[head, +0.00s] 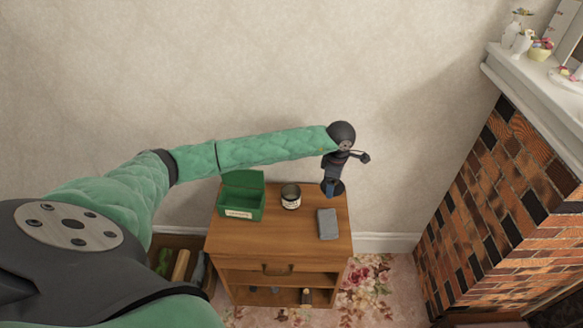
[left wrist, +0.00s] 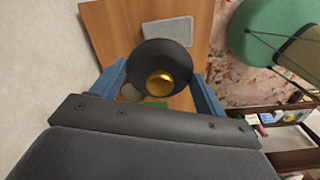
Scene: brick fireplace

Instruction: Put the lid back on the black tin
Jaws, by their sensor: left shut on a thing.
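The black tin (head: 291,203) stands upright and open on the wooden cabinet top, with a pale label on its front. My left gripper (head: 331,188) is to the right of the tin, at the cabinet's back right. In the left wrist view it is shut on the black round lid (left wrist: 155,56), which has a gold knob (left wrist: 160,79) and sits between the blue fingers. In the head view the lid is mostly hidden by the gripper. The lid is apart from the tin. My right gripper is not in view.
A green box (head: 240,209) with its lid raised stands left of the tin. A grey flat block (head: 327,224) lies at the right of the cabinet top (head: 270,245). The front of the top is clear. A brick fireplace (head: 510,190) stands at the right.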

